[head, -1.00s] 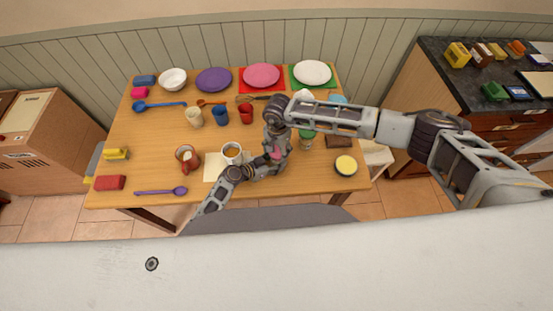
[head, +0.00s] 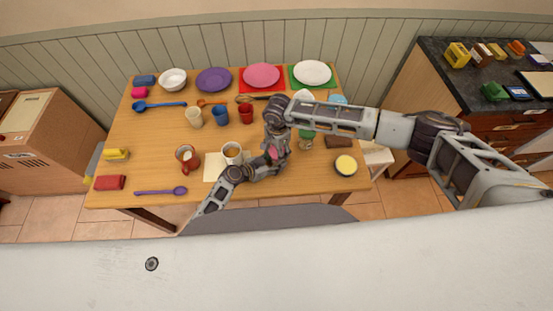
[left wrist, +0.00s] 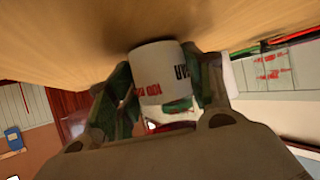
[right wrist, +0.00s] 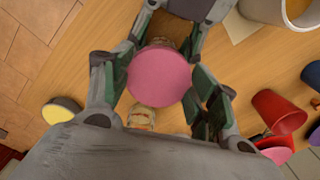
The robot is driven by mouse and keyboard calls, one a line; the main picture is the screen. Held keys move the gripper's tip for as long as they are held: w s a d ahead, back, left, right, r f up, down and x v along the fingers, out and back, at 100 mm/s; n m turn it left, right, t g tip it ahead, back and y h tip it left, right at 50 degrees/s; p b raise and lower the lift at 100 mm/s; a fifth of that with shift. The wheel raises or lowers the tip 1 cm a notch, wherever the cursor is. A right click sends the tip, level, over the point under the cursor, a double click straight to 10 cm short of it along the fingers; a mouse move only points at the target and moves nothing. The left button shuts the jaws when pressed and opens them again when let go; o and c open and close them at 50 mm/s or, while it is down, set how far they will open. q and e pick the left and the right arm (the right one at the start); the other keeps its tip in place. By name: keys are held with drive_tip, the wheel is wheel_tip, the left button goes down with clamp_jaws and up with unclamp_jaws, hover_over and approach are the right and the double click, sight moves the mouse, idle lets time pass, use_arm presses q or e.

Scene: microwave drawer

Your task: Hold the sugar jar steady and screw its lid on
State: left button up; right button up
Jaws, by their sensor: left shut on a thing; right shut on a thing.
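The sugar jar (left wrist: 163,75) is a white cylinder with red and black lettering in the left wrist view. My left gripper (left wrist: 168,93) is shut around its sides, close to the table. The round pink lid (right wrist: 160,82) is between the fingers of my right gripper (right wrist: 160,88), which is shut on it from above. In the head view the pink lid (head: 272,154) shows as a small patch between my two grippers, left gripper (head: 268,163) and right gripper (head: 277,142). The lid hides the jar's rim, so I cannot tell how it is seated.
A coffee mug (head: 232,151) stands just left of my grippers, with a brown-red pitcher (head: 187,157) beyond it. A small glass jar (head: 306,144) and a yellow-topped round tin (head: 345,165) are to the right. Plates and a bowl (head: 173,79) line the back.

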drive_tip(key=shift+s+d+f+m, duration=0.1)
drive_tip(key=shift+s+f+m, duration=0.1)
drive_tip(key=shift+m, duration=0.45)
drive_tip(key=shift+s+d+f+m, duration=0.1)
drive_tip(key=shift+s+m, duration=0.1)
drive_tip(key=shift+m, duration=0.45)
drive_tip(key=o, duration=1)
drive_tip(key=shift+o, duration=0.2)
drive_tip(key=shift+w+r, duration=0.1)
drive_tip(key=shift+w, duration=0.1)
drive_tip(key=shift+a, duration=0.1)
drive_tip(key=shift+w+r+n, duration=0.1)
drive_tip(key=shift+n, duration=2.2)
